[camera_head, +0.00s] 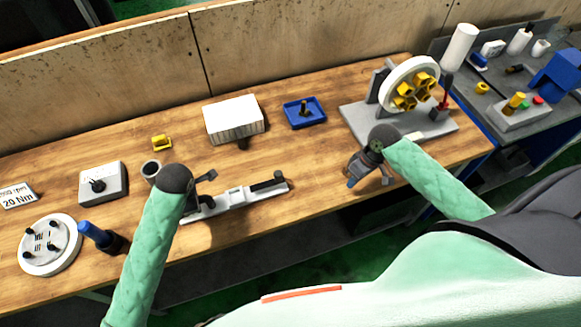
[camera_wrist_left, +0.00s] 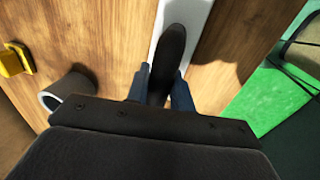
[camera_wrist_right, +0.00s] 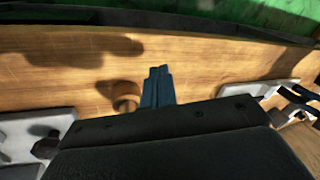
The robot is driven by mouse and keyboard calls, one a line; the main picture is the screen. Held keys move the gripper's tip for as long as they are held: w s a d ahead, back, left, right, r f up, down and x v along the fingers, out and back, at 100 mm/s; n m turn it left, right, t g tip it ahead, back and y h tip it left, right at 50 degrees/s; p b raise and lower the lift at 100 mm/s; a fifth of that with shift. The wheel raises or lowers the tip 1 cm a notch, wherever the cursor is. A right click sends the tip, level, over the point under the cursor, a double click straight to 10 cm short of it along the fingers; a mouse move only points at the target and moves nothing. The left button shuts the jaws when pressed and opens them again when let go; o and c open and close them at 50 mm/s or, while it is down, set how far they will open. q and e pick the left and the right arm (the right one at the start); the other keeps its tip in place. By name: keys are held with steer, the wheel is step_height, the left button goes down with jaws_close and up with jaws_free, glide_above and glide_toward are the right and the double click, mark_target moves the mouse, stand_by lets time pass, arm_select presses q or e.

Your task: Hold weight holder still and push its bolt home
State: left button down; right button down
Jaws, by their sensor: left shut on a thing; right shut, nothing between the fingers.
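My left gripper (camera_wrist_left: 160,85) is shut on a dark rounded piece (camera_wrist_left: 172,50) over a white strip; in the head view my wrist hides much of this contact. My right gripper (camera_head: 354,182) is shut and empty, low over the table right of the bar.
A grey stand (camera_head: 362,122) with a white ring (camera_head: 386,92) and yellow pieces (camera_head: 405,103) stands behind my right gripper. A blue tray (camera_head: 290,117), white box (camera_head: 233,120) and yellow block (camera_head: 162,143) stand at the back.

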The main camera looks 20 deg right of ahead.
steer(key=w+a+r+t+y, duration=0.2)
steer(key=w+a+r+y, duration=0.1)
steer(key=w+a+r, duration=0.4)
step_height(320, 180, up, 3)
steer(key=shift+w+a+t, duration=0.4)
steer(key=shift+w, duration=0.4)
steer(key=x, duration=0.9)
steer(key=shift+w+a+f, duration=0.1)
steer(key=shift+a+f, duration=0.05)
steer(key=shift+a, duration=0.2)
steer(key=a, duration=0.3)
steer(key=shift+s+f, duration=0.2)
steer(key=shift+s, duration=0.15)
steer(key=shift+s+a, duration=0.15)
steer(key=shift+a, duration=0.35)
